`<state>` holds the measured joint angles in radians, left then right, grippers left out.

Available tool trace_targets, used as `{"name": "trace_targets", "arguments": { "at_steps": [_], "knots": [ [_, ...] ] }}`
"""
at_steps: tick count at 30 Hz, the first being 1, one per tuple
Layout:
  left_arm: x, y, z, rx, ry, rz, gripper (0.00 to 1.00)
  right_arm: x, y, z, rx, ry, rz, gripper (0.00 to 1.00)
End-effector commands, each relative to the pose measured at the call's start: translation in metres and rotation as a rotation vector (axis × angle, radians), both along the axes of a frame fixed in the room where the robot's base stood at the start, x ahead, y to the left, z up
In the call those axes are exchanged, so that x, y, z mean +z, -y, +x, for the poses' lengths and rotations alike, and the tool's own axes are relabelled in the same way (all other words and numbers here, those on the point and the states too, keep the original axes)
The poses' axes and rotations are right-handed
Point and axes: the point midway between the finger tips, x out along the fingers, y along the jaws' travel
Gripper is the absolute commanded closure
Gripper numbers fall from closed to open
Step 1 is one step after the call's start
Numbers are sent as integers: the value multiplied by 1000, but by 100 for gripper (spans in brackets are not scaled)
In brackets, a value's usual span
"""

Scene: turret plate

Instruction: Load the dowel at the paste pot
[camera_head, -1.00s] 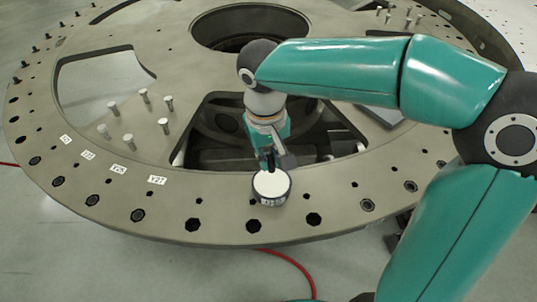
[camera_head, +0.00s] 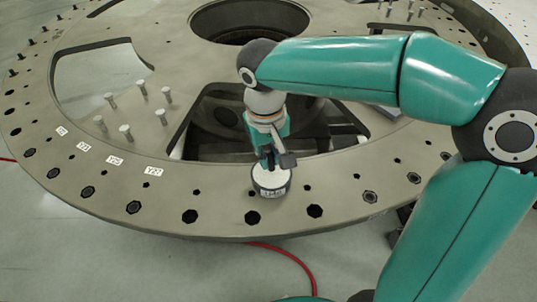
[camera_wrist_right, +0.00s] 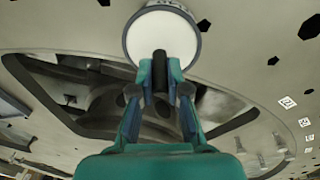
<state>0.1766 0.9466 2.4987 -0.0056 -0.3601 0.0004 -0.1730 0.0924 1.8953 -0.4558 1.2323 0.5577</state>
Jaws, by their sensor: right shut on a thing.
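The paste pot (camera_head: 271,187) is a short dark cup with a white top and a label on its side. It stands upright on the ring of the turret plate (camera_head: 225,190). My right gripper (camera_head: 271,161) is directly above it, pointing down. In the right wrist view the gripper (camera_wrist_right: 160,85) is shut on a short dark dowel (camera_wrist_right: 160,62). The dowel's end overlaps the white top of the pot (camera_wrist_right: 163,35). I cannot tell whether it touches the paste. My left gripper is in neither view.
Several upright metal pins (camera_head: 125,132) stand on the plate to the left, behind a row of white labels (camera_head: 115,160). The plate has large cutouts and several bolt holes along its rim. A red hose (camera_head: 280,258) lies on the floor in front.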

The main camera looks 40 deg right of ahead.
Motion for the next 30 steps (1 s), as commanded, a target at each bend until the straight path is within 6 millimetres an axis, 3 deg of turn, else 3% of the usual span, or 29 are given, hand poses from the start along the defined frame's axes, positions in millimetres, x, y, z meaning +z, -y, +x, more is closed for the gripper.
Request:
{"name": "trace_targets", "arguments": {
  "at_steps": [30],
  "knots": [
    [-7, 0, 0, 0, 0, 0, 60, -9, 0, 0, 0, 0, 0, 100]
  ]
}}
